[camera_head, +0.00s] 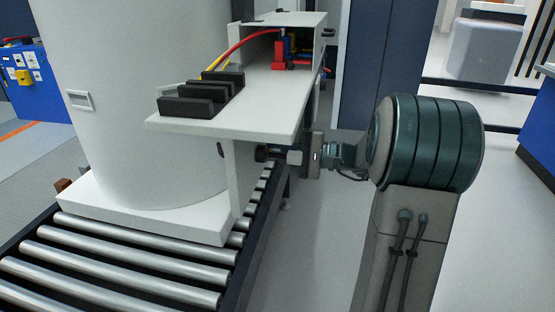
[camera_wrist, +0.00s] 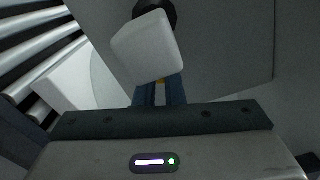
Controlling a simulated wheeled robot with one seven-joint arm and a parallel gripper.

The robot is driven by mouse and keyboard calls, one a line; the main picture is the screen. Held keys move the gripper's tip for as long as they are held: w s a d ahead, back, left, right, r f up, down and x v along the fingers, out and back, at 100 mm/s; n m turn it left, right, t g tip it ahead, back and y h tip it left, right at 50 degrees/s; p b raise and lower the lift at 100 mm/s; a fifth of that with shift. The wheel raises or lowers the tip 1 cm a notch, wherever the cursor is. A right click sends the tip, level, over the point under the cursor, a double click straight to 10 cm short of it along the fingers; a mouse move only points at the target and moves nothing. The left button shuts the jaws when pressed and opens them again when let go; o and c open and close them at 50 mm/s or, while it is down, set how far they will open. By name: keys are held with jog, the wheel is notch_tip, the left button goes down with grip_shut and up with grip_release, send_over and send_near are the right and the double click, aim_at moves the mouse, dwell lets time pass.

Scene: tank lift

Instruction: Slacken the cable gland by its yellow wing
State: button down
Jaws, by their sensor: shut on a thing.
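My gripper (camera_head: 302,160) reaches in from the right under the white shelf, beside the white panel. In the wrist view its two blue fingers (camera_wrist: 158,94) are close together. A small bit of the yellow wing (camera_wrist: 160,79) shows between them, so my gripper is shut on it. Most of the wing is hidden. The black round body of the cable gland (camera_head: 263,153) projects from the panel; part of it shows at the top of the wrist view (camera_wrist: 168,14). A pale grey block (camera_wrist: 143,45) hides the fingertips and much of the gland.
The white shelf (camera_head: 250,95) with black blocks (camera_head: 190,104) overhangs my gripper closely. The white tank (camera_head: 140,100) stands on a white base on the roller conveyor (camera_head: 120,265). Red and yellow cables run into the open box (camera_head: 300,35).

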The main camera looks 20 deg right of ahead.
jog(key=shift+d+r+n, duration=0.1)
jog(key=shift+r+n, duration=0.05)
jog(key=shift+n, duration=0.15)
jog(key=c, duration=1.5)
grip_release()
jog(key=shift+w, duration=0.1)
jog(key=p+v, duration=0.2)
jog(key=v, duration=1.1)
jog(key=shift+s+d, duration=0.2)
jog(key=shift+d, duration=0.1)
